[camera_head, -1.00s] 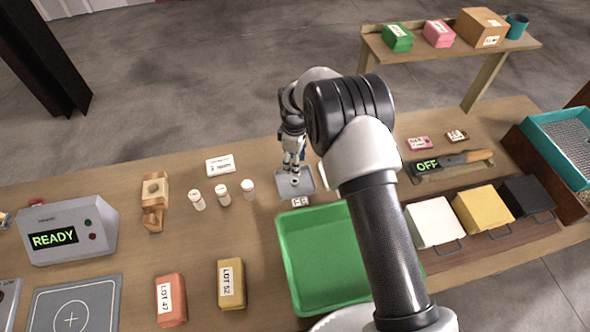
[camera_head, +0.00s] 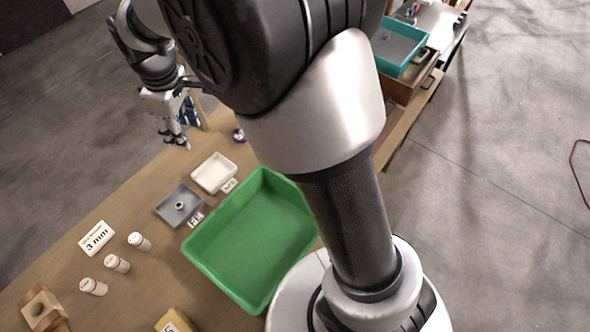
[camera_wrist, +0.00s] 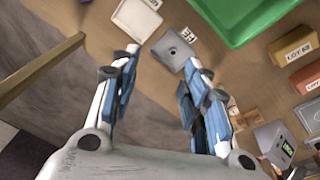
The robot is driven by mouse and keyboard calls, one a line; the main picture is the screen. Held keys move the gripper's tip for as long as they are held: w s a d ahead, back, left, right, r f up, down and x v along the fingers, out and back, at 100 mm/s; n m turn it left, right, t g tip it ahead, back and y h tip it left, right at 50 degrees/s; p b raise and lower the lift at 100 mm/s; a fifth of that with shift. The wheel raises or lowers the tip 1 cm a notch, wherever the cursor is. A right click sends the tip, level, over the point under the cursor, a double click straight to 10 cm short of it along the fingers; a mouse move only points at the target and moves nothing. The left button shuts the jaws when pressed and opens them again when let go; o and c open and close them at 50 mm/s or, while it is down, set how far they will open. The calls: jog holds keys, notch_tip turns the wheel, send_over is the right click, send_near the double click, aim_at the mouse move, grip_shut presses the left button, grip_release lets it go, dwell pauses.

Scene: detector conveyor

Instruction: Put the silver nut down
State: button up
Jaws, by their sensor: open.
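The silver nut (camera_head: 180,205) lies in a shallow grey tray (camera_head: 168,214) on the wooden table. The nut also shows in the wrist view (camera_wrist: 172,50), inside the grey tray (camera_wrist: 160,57), beyond my fingertips. My gripper (camera_head: 176,142) is open and empty, raised and apart from the tray, toward the table's far edge. In the wrist view my gripper (camera_wrist: 161,58) has its two blue-padded fingers spread wide with nothing between them.
A white tray (camera_head: 214,173) stands beside the grey one. A large green bin (camera_head: 250,240) is close by. A teal bin (camera_head: 398,48) is at the back right.

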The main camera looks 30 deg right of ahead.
jog(key=s+d+r+m+t, duration=0.1)
jog(key=s+d+r+m, duration=0.4)
jog(key=s+d+r, duration=0.65)
jog(key=s+d+f+m+t, duration=0.1)
jog(key=s+m, duration=0.4)
jog(key=s, duration=1)
jog(key=shift+s+d+f+m+t+h, duration=0.3)
jog(key=shift+s+d+f+m+t, duration=0.1)
jog(key=shift+d+f, duration=0.65)
jog(key=shift+d+r, duration=0.1)
jog(key=shift+r, duration=0.05)
